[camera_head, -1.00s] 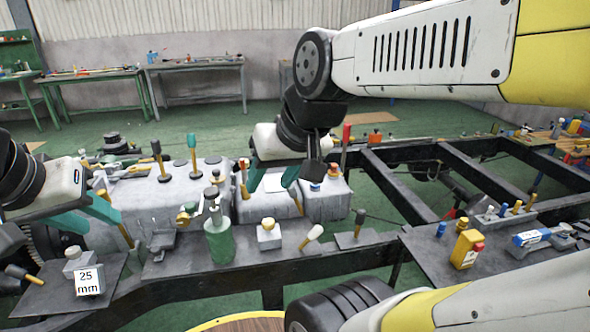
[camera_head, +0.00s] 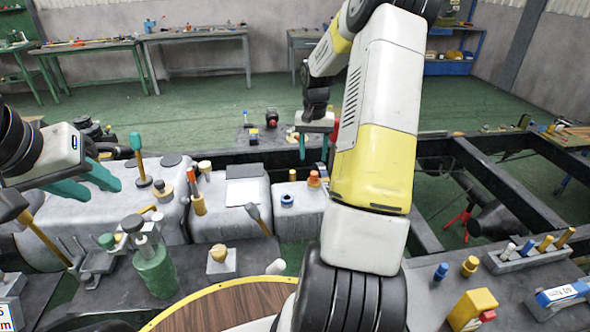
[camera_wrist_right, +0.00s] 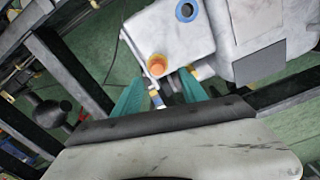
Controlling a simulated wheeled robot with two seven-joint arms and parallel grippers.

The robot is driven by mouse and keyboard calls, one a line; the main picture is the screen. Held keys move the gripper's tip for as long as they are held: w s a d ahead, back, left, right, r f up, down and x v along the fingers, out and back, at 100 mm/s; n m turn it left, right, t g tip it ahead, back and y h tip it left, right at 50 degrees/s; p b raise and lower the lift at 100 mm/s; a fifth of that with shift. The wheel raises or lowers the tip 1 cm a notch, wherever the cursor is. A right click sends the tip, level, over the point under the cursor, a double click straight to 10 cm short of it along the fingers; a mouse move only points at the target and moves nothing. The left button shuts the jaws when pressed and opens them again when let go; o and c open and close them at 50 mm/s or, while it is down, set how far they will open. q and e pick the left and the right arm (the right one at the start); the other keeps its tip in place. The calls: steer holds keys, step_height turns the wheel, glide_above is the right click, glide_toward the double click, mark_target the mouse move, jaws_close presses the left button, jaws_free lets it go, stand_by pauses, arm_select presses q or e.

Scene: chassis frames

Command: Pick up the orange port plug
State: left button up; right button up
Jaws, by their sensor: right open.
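The orange port plug (camera_head: 314,179) stands on top of a small pale grey box (camera_head: 298,212), at its far right corner. In the right wrist view the plug (camera_wrist_right: 157,66) is close ahead, by the fingertips, with a paler orange rim. My right gripper (camera_head: 313,150) is open with teal fingers, beyond the plug in the head view. In the wrist view its fingers (camera_wrist_right: 166,78) lie either side of a small blue-and-white-tipped item, just short of the plug. My left gripper (camera_head: 103,187) hangs open and empty over the large grey tank.
A blue ring-shaped port (camera_head: 287,200) sits on the same box as the plug. A tank with a pale plate (camera_head: 244,192) adjoins it. Black chassis rails (camera_head: 505,185) run right. A green bottle (camera_head: 155,270) and yellow block (camera_head: 472,308) stand nearer.

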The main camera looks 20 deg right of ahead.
mark_target(314, 173)
steer(key=f, duration=0.3)
steer(key=shift+w+d+f, duration=0.1)
steer(key=shift+d, duration=0.2)
step_height(314, 173, down, 6)
steer(key=shift+d+r, duration=0.15)
jaws_close()
